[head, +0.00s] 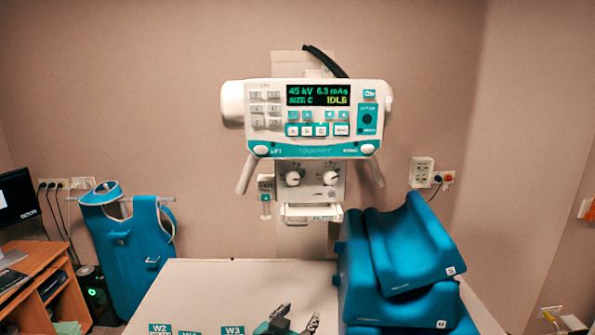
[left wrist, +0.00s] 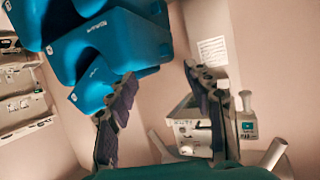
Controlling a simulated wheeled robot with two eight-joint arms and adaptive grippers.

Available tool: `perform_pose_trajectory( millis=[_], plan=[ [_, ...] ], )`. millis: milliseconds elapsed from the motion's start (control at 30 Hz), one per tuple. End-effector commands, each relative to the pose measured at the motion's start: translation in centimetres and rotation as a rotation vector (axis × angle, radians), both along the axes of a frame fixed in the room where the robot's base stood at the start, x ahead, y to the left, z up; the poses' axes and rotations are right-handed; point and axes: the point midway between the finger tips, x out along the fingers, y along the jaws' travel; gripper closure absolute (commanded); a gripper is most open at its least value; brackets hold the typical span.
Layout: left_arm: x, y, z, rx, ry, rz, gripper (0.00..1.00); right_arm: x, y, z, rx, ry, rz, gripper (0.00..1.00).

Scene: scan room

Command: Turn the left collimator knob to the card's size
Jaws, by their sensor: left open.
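The left collimator knob (head: 293,178) is a white dial on the collimator's front panel (head: 311,194), below the X-ray console. A second white knob (head: 331,178) sits to its right. The console's screen (head: 318,95) reads 45 kV, 6.3 mAs, SIZE C and IDLE. No separate card can be made out for sure. My left gripper (head: 297,319) is low at the table's front, well below the knobs, touching nothing visible. Its spread, empty fingers also show in the left wrist view (left wrist: 160,90), with white equipment beyond the right finger. My right gripper is out of view.
Blue foam blocks (head: 405,285) are stacked on the table's right side. Labels W2 (head: 160,329) and W3 (head: 232,330) stand at its near edge. The pale tabletop (head: 235,285) is clear behind them. A blue apron (head: 130,245) hangs at left, beside a wooden desk (head: 40,270).

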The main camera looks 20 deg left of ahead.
Motion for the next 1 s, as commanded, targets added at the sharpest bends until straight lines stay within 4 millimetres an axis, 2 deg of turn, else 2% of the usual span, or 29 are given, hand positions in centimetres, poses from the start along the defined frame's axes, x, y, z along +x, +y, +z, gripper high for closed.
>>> perform_pose_trajectory(
  millis=[33,167,300,433,567,767,1000],
  plan=[
    [1.3,-0.1,2.3,0.000,-0.047,0.001,0.48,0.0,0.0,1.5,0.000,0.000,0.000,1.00],
    [5.0,0.0,7.6,0.011,-0.204,0.015,0.48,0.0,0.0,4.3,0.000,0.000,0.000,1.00],
    [9.3,1.0,15.0,0.034,-0.431,0.080,0.48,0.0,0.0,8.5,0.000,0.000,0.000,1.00],
    [11.5,2.8,19.8,0.061,-0.613,0.177,0.48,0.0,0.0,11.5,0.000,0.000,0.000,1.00],
    [12.2,4.2,21.8,0.083,-0.716,0.256,0.48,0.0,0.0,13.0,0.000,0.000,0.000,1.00],
    [13.0,5.2,22.5,0.094,-0.761,0.299,0.48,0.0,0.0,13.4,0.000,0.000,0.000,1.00],
    [16.4,5.8,24.0,0.093,-0.759,0.298,0.48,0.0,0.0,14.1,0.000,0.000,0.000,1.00]
  ],
)
